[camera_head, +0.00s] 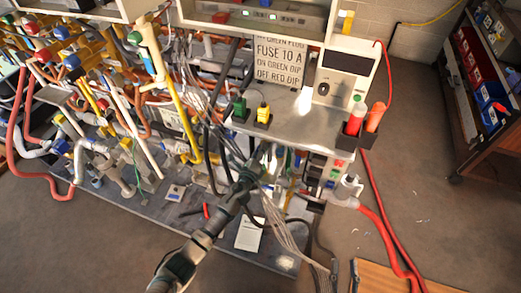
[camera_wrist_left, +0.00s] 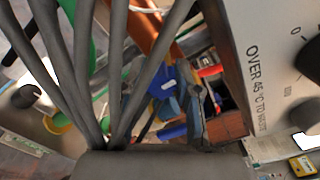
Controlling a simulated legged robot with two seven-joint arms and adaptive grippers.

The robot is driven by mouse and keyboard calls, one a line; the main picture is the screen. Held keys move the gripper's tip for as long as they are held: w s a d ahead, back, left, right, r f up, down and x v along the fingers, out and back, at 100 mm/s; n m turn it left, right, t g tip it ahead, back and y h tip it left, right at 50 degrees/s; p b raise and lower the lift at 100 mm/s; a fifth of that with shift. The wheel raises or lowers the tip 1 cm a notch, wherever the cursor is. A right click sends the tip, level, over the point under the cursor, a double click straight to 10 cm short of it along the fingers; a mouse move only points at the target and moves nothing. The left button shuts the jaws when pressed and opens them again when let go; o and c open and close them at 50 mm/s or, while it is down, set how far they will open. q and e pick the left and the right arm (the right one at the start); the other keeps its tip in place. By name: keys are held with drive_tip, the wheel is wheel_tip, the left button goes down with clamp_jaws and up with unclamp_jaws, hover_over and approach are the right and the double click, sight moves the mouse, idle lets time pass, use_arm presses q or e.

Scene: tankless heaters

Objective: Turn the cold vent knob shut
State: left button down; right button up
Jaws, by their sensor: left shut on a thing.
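My left gripper (camera_head: 268,162) reaches in from the bottom left, at the front of the bench below the metal shelf. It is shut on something. A blue part (camera_wrist_left: 180,92), possibly the cold vent knob, shows by the dark fingers (camera_wrist_left: 197,125) in the left wrist view. The fingers partly hide it, and its turn angle cannot be read. The head view does not show the held part clearly. My right gripper is not in view.
Grey cables (camera_wrist_left: 110,70) cross the left wrist view close to the gripper. A control panel (camera_wrist_left: 275,75) stands close on the right. Dense pipes (camera_head: 130,90) fill the left. A red hose (camera_head: 378,215) runs down the right, beside open floor (camera_head: 440,225).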

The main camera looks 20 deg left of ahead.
use_arm(q)
drive_tip(key=shift+s+d+f, duration=0.15)
drive_tip(key=shift+f, duration=0.45)
drive_tip(key=c, duration=0.8)
unclamp_jaws()
drive_tip(key=shift+r, duration=0.2)
drive_tip(key=shift+r, duration=0.1)
drive_tip(key=s, duration=1.1)
drive_tip(key=shift+s+a, duration=0.3)
drive_tip(key=shift+s, duration=0.1)
